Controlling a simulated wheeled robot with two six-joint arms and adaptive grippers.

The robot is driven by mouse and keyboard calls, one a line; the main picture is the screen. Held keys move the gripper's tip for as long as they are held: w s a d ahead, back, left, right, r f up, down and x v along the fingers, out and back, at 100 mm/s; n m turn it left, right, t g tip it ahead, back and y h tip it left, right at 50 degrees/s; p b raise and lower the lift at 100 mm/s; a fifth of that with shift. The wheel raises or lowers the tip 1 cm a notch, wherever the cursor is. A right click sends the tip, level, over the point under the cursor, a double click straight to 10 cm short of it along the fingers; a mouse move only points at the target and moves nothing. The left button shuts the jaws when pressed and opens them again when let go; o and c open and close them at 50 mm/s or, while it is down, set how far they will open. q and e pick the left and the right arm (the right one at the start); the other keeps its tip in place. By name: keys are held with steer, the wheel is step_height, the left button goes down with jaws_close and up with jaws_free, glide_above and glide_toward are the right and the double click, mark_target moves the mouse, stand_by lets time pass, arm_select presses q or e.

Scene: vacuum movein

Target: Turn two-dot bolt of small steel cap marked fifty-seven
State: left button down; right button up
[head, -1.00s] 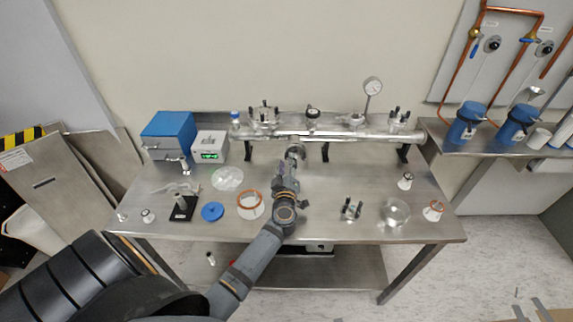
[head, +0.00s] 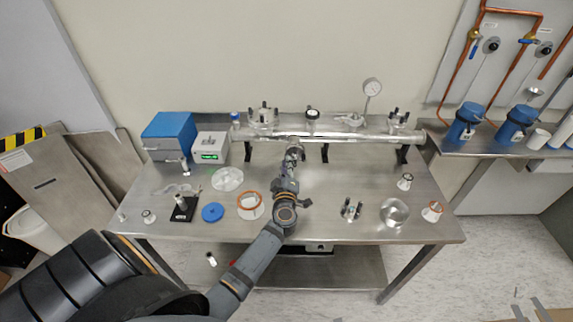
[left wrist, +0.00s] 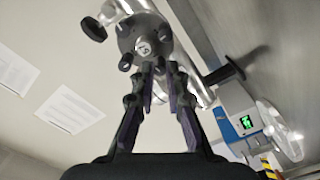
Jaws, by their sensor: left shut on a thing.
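The small steel cap (left wrist: 145,45) is a round grey flange with black bolts around its rim in the left wrist view. Its centre carries a small mark that is too blurred to read for sure. My left gripper (left wrist: 157,68) is shut at the cap's lower edge, on a bolt that its fingertips hide. The bolt's dots do not show. One black bolt (left wrist: 125,63) stands just left of the fingertips, another (left wrist: 94,29) at the upper left. In the head view my left gripper (head: 293,150) is at the front of the steel tube and covers the cap. My right gripper is not in view.
The long steel tube (head: 360,135) runs along the back of the steel table (head: 330,180). A blue box (head: 169,137) and a white meter (head: 209,147) are left. A blue disc (head: 212,212) and a bolted clamp (head: 351,209) lie in front.

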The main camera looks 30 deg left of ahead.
arm_select(q)
steer(key=shift+s+a+n+h+b, duration=0.15)
steer(key=shift+n+b, duration=1.1)
steer(key=shift+n, duration=4.1)
steer(key=shift+w+d+n+h+b, duration=0.1)
steer(key=shift+n+b, duration=1.1)
steer(key=shift+n, duration=4.2)
steer(key=shift+s+a+n+h+b, duration=0.15)
steer(key=shift+n+b, duration=1.1)
steer(key=shift+n, duration=4.1)
steer(key=shift+w, duration=0.1)
steer(key=c, duration=1.4)
jaws_free()
steer(key=shift+r, duration=0.1)
steer(key=shift+o, duration=0.2)
